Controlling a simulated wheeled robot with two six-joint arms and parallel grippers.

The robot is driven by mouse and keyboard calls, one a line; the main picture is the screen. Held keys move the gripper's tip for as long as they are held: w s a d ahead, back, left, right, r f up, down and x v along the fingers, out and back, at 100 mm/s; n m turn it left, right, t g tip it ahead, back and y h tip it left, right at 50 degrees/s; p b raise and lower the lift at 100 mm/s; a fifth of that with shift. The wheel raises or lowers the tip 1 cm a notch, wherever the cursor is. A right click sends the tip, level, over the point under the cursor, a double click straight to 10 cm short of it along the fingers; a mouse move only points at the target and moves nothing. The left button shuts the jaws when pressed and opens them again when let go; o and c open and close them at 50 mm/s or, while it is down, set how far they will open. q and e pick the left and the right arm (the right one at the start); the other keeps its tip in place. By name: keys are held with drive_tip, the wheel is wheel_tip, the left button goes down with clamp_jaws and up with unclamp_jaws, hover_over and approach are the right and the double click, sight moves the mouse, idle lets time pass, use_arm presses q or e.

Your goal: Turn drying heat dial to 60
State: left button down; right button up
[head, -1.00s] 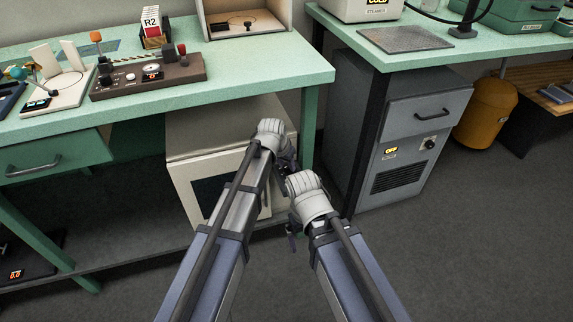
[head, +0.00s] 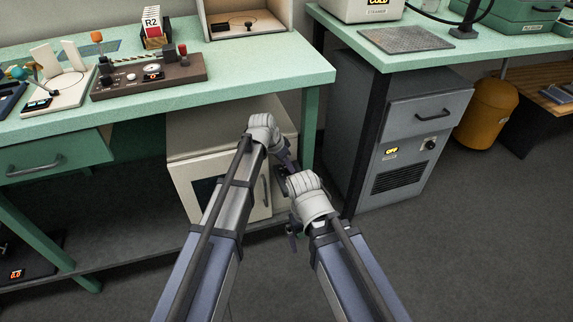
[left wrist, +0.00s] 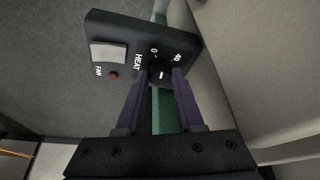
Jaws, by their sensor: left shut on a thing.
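In the left wrist view a dark control panel (left wrist: 118,50) fills the upper middle. It carries the word HEAT, a black dial (left wrist: 160,70) with a short white mark, and the figures 0 and 40 on its scale. No 60 can be read there; the scale's right side is partly hidden by a finger. My left gripper (left wrist: 160,78) is shut on the dial, one purple finger on each side. In the head view my left gripper (head: 284,172) is beside the cream cabinet, with the panel mostly hidden behind it. My right gripper (head: 293,234) hangs lower, its jaws unclear.
The panel also has a FAN label and a pale switch plate (left wrist: 109,54). The cream cabinet (head: 215,155) stands under the green table (head: 260,80). A grey cabinet (head: 400,150) with an OFF display stands to the right. Open floor lies in front.

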use_arm(q)
drive_tip(key=c, duration=0.5)
unclamp_jaws()
drive_tip(key=shift+c, duration=0.2)
drive_tip(key=p+v, duration=0.5)
drive_tip(key=shift+r, duration=0.4)
drive_tip(key=s+a, duration=0.7)
drive_tip(key=a, duration=0.2)
drive_tip(key=shift+s+f, duration=0.35)
drive_tip(key=shift+f, duration=0.05)
drive_tip(key=shift+a, duration=0.15)
